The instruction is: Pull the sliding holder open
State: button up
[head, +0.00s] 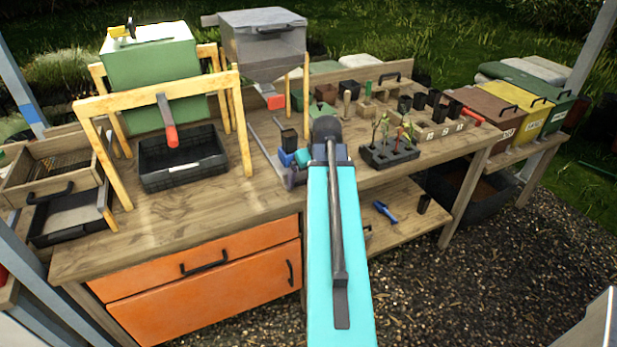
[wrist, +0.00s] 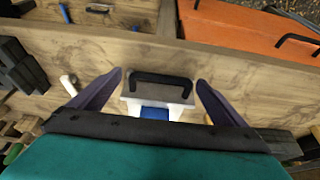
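The sliding holder (wrist: 130,104) shows in the wrist view as a pale grey plate with a black bar handle (wrist: 160,78). A blue block (wrist: 154,113) sits against it on the side nearer my palm. My gripper (wrist: 160,84) is open, with one dark purple finger on each side of the holder. The handle lies between the fingertips, and I see no finger touching it. In the head view my turquoise arm hides most of the holder and the gripper. Blue pieces (head: 286,158) and a dark pot (head: 289,137) show just left of the arm.
A grey hopper (head: 262,42) stands behind on wooden legs. A black crate (head: 183,158) is left on the bench, under a wooden frame. A black seedling tray (head: 390,155) stands right of my arm. Orange drawers (head: 205,285) with black handles are below the bench top.

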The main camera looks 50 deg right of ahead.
dwell(0.3)
jog(key=b+v, duration=0.2)
jog(key=v, duration=1.2)
dwell(0.4)
jog(key=shift+f, duration=0.1)
dwell(0.5)
